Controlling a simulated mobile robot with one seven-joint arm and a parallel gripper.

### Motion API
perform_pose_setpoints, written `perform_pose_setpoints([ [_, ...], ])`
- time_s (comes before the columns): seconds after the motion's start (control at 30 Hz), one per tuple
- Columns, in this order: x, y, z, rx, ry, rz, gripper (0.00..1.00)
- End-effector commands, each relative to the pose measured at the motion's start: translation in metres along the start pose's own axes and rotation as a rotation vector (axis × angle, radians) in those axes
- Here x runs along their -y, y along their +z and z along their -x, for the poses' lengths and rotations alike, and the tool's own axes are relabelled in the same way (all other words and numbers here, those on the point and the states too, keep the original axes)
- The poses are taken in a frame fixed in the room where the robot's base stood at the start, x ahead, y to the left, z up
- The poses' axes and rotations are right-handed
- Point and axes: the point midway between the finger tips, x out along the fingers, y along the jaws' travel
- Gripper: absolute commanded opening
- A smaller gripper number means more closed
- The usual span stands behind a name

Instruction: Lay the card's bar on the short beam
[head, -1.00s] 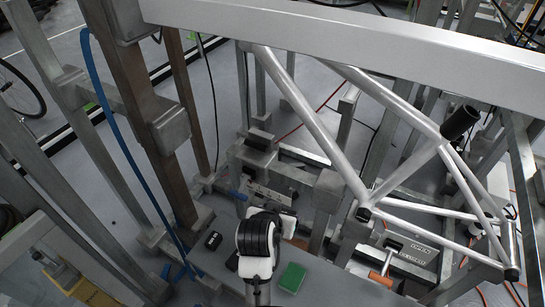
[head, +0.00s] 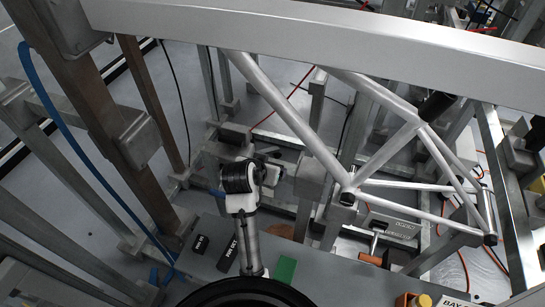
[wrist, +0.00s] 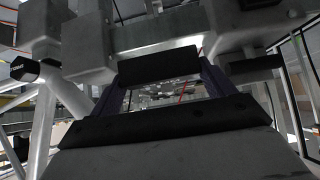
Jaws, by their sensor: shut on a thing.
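My gripper (wrist: 160,78) fills the middle of the wrist view. Its two dark fingers are shut on a black bar, seemingly the card's bar (wrist: 158,66), which lies across between the fingertips. The card itself cannot be made out. Just past it, a short grey beam (wrist: 150,36) runs between two grey blocks; it looks like the short beam. I cannot tell whether the bar touches it. In the head view my gripper (head: 270,172) is small, at the end of my white arm, near the grey blocks; what it holds is mostly hidden there.
A silver tube frame (head: 295,120) stands right of my arm, under a long pale beam (head: 330,25). Brown uprights (head: 95,85) and a blue hose (head: 70,130) stand left. A green block (head: 285,269) lies on the grey plate (head: 325,285). An orange-handled tool (head: 374,243) lies right.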

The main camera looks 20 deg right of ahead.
Motion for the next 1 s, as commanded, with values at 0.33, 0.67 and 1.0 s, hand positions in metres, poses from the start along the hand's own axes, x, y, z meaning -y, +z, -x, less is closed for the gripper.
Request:
perform_pose_setpoints([
  [0.33,0.000,-0.044,-0.042,-0.001,0.000,0.000,0.43],
  [0.67,0.000,-0.021,-0.067,-0.001,0.000,0.001,0.43],
  [1.0,0.000,-0.018,-0.070,-0.002,-0.001,0.001,0.43],
])
